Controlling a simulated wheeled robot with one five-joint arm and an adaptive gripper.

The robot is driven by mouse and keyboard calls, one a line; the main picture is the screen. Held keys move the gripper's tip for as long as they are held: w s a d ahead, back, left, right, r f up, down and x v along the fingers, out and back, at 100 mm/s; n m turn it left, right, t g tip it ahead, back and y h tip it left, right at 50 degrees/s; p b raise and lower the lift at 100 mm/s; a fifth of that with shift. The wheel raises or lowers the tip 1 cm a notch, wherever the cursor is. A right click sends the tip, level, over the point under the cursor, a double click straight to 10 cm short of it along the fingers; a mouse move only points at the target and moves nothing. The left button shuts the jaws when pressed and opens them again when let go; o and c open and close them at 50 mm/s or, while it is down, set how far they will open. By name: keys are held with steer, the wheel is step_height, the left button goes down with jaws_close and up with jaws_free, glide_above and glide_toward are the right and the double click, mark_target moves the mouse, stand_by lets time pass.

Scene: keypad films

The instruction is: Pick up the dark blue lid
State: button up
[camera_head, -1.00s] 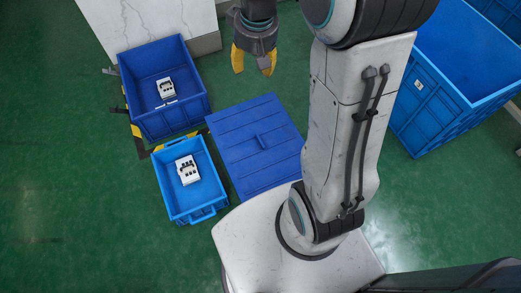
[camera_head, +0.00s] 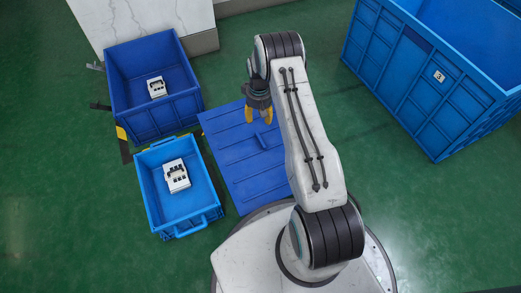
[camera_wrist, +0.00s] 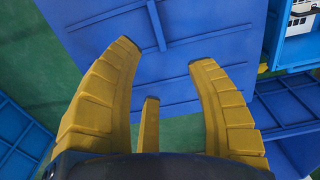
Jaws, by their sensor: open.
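The dark blue lid (camera_head: 246,170) lies flat on the green floor, in the middle of the head view. It has raised ribs and a short bar handle (camera_head: 264,141). My gripper (camera_head: 259,116) is above the lid's far part, with its yellow fingers pointing down near the handle. In the wrist view the lid (camera_wrist: 190,70) fills the upper middle. The handle (camera_wrist: 156,25) is beyond the spread fingertips, not between them. My gripper (camera_wrist: 165,55) is open and empty. My arm covers the lid's right edge in the head view.
A dark blue crate (camera_head: 187,107) and a lighter blue crate (camera_head: 212,190), each with a white keypad-like device inside, stand left of the lid. A large blue bin (camera_head: 420,95) stands at the right. A white block (camera_head: 200,20) is at the back. Green floor is clear at far left.

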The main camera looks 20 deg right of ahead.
steer(key=b, duration=0.2)
glide_above(261, 138)
step_height(261, 138, down, 8)
steer(key=shift+d+f, duration=0.1)
steer(key=shift+f, duration=0.1)
steer(key=shift+s+f+b, duration=0.2)
steer(key=shift+f+b, duration=1.65)
steer(key=shift+f, duration=1.15)
jaws_close()
